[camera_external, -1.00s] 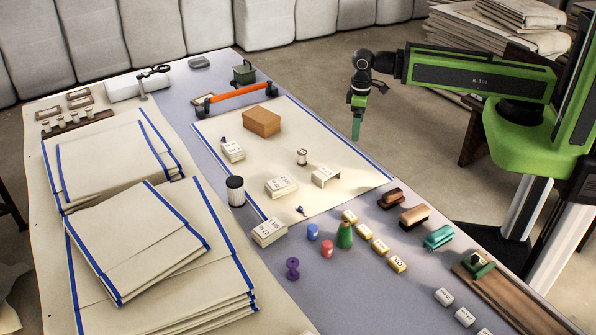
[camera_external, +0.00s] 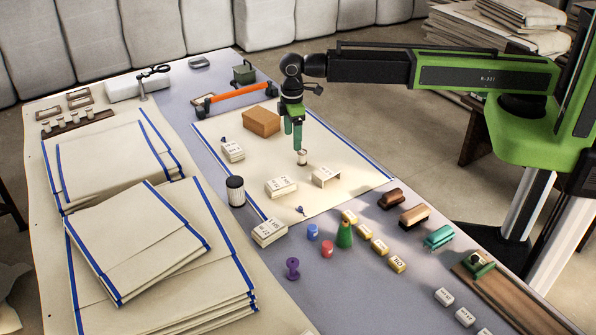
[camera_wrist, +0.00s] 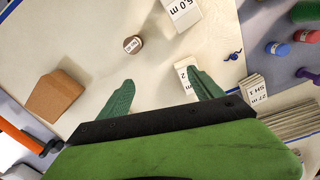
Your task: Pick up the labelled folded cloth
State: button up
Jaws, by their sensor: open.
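Several small white folded cloths with printed labels lie around the cream sheet. One (camera_external: 280,188) is mid-sheet and appears in the wrist view (camera_wrist: 183,70), partly covered by my right finger. Another (camera_external: 325,176) lies to its right, one (camera_external: 233,151) near the sheet's left edge, and one (camera_external: 269,232) at the sheet's front corner. Which one is meant, I cannot tell. My gripper (camera_external: 293,146) hangs fingers down above the sheet, just behind a small labelled spool (camera_external: 302,158). In the wrist view its fingers (camera_wrist: 161,80) are apart with nothing between them.
A brown block (camera_external: 262,121) and an orange-handled bar (camera_external: 240,92) are at the sheet's back. A black-and-white cylinder (camera_external: 236,191) stands at its left edge. Large blue-edged cloth stacks (camera_external: 140,240) fill the left.

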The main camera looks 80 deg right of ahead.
jog(key=w+a+r+n+p, duration=0.1)
jog(key=w+a+r, duration=0.1)
jog(key=a, duration=0.6)
jog(key=w+a+r+n+p, duration=0.1)
jog(key=w+a, duration=0.1)
jog(key=a, duration=0.7)
jog(key=n+b, duration=0.2)
jog(key=b, duration=0.9)
send_over(271, 226)
jog(key=f, duration=1)
jog(key=shift+s+f, duration=0.2)
jog(key=shift+f, duration=0.15)
jog(key=f+b, duration=0.2)
jog(key=f, duration=0.1)
jog(key=f+b, duration=0.2)
jog(key=b, duration=0.1)
jog(key=shift+w+f, duration=0.2)
jog(key=shift+f, duration=0.2)
jog(key=shift+r, duration=0.2)
jog(key=c, duration=1.4)
notch_tip(271, 226, up, 5)
jog(key=p, duration=0.4)
jog(key=shift+f+p, duration=0.2)
jog(key=shift+p, duration=0.1)
jog(key=shift+c, duration=0.2)
jog(key=d+r+p, duration=0.6)
jog(key=d, duration=0.5)
jog(key=shift+s+d+r, duration=0.15)
jog(key=shift+d+r, duration=0.05)
jog(key=shift+d, duration=0.15)
